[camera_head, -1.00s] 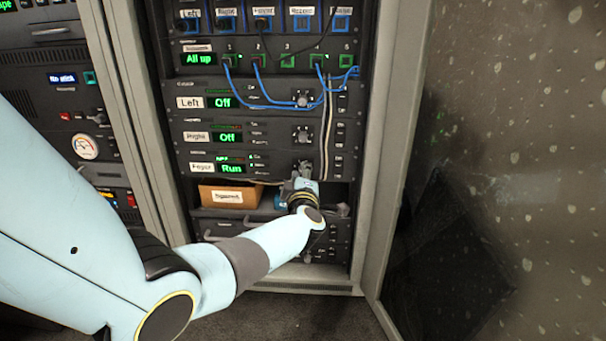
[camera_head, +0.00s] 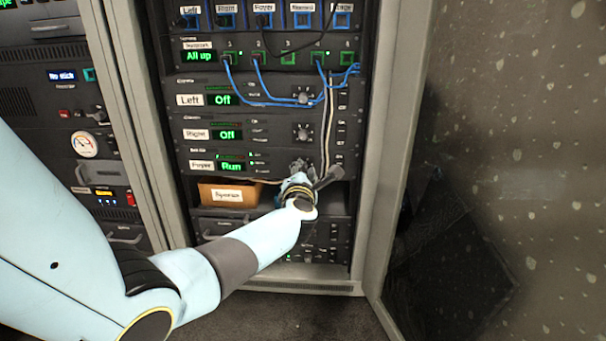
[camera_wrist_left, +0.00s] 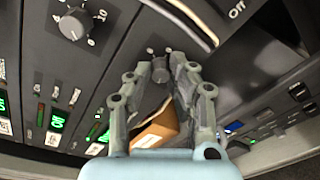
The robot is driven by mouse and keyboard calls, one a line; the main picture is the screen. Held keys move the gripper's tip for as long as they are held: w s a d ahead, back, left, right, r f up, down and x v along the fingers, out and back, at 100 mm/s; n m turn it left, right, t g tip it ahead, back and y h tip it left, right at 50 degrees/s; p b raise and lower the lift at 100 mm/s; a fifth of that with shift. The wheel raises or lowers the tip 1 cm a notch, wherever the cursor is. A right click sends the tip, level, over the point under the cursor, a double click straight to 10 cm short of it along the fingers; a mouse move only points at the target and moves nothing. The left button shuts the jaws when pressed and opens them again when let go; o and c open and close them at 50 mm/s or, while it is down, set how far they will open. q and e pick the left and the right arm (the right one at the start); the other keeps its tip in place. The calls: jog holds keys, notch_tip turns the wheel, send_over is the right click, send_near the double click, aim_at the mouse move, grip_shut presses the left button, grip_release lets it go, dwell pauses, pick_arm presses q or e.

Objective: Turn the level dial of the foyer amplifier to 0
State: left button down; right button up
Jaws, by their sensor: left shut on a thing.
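The foyer amplifier (camera_head: 240,166) is a dark rack unit with a "Foyer" label and a green display reading "Run". My left gripper (camera_head: 302,168) is at its right part and covers its level dial in the head view. In the left wrist view the dial (camera_wrist_left: 161,72) is a dark round knob between the fingertips. My left gripper (camera_wrist_left: 163,76) is shut on it there, with a finger on either side. The dial's pointer and setting cannot be read. My right gripper is not in view.
Above are the right amplifier (camera_head: 240,134) and left amplifier (camera_head: 240,99), both reading "Off", each with its own dial. Blue cables (camera_head: 270,100) and a pale cable hang nearby. A cardboard box (camera_head: 229,195) sits in the open bay below. An open rack door stands at right.

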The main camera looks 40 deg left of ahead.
pick_arm(q)
jog(key=shift+s+f+n+h+b, duration=0.15)
jog(key=shift+n+b, duration=0.2)
jog(key=shift+n, duration=0.8)
jog(key=shift+w+f+n+h+b, duration=0.15)
jog(key=shift+n+b, duration=0.2)
jog(key=shift+n, duration=0.8)
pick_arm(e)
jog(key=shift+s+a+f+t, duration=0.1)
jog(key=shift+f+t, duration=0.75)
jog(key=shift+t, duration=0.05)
pick_arm(q)
jog(key=shift+s+r, duration=0.1)
jog(key=c, duration=1.2)
grip_release()
jog(key=shift+r, duration=0.1)
jog(key=v, duration=1.2)
jog(key=shift+f, duration=0.2)
